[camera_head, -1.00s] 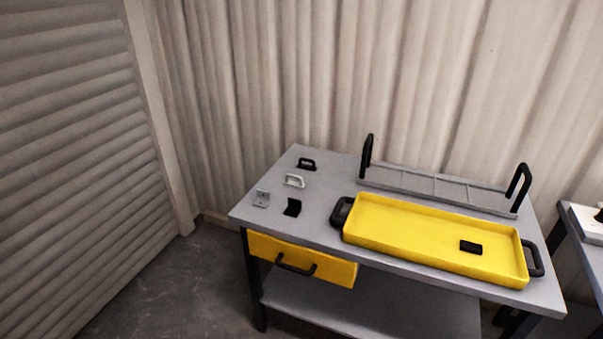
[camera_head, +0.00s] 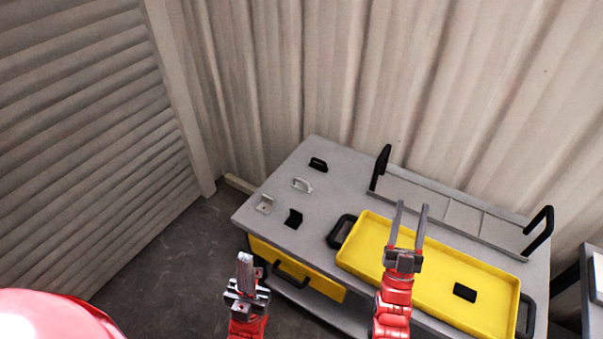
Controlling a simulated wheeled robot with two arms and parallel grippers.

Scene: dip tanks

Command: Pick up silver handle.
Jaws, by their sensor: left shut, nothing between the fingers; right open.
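The silver handle (camera_head: 302,185) is a small pale U-shaped pull lying on the grey table, on its left part. My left gripper (camera_head: 245,262) is shut and empty, in front of the table's left end and apart from the handle. My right gripper (camera_head: 411,207) is open and empty, its two fingers over the yellow tray (camera_head: 478,262), to the right of the handle. Neither gripper touches the handle.
A black handle (camera_head: 318,164) lies behind the silver one. A silver bracket (camera_head: 265,204) and a black bracket (camera_head: 293,218) lie in front. A black block (camera_head: 465,292) is in the tray. A grey rack (camera_head: 450,212) stands along the back. A yellow drawer (camera_head: 295,272) is below.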

